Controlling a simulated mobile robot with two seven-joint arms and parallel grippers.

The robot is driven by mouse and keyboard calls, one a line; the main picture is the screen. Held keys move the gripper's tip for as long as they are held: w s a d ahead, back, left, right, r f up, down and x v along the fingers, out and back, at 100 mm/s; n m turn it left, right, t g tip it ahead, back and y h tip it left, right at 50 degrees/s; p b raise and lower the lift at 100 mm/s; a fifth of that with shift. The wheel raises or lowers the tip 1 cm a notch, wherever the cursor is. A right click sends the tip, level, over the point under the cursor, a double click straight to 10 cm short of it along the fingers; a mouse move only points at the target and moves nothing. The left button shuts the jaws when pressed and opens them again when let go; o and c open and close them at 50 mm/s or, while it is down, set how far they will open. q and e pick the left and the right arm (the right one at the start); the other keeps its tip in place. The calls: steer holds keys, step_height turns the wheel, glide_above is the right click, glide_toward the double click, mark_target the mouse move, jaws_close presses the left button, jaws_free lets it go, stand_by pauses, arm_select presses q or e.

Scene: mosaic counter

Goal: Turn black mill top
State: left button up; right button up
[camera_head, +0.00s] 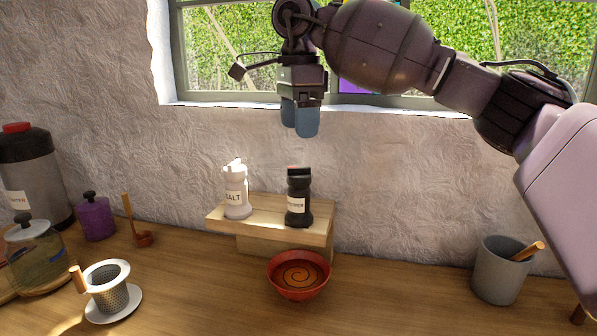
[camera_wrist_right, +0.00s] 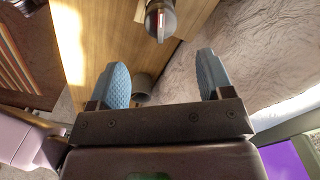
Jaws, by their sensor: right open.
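The black mill (camera_head: 298,211) stands upright on the right part of a small wooden shelf (camera_head: 265,212) in the head view. It has a pale label, partly readable, and a dark top (camera_head: 298,172). My right gripper (camera_head: 300,119) is above the mill, in front of the wall, with a clear gap between its blue fingertips and the mill top. In the right wrist view the two blue fingers (camera_wrist_right: 163,80) are spread wide with nothing held between them. My left gripper is not in view.
A white salt mill (camera_head: 235,193) stands left of the black mill on the shelf. A red bowl (camera_head: 299,290) sits in front. A grey cup (camera_head: 499,275) is at right. Several containers stand at left. The wall and window sill (camera_head: 400,110) are behind.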

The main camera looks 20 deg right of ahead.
mark_target(298, 171)
step_height(298, 171, down, 10)
steer(key=shift+r+b, duration=0.15)
steer(key=shift+b, duration=0.5)
steer(key=c, duration=0.9)
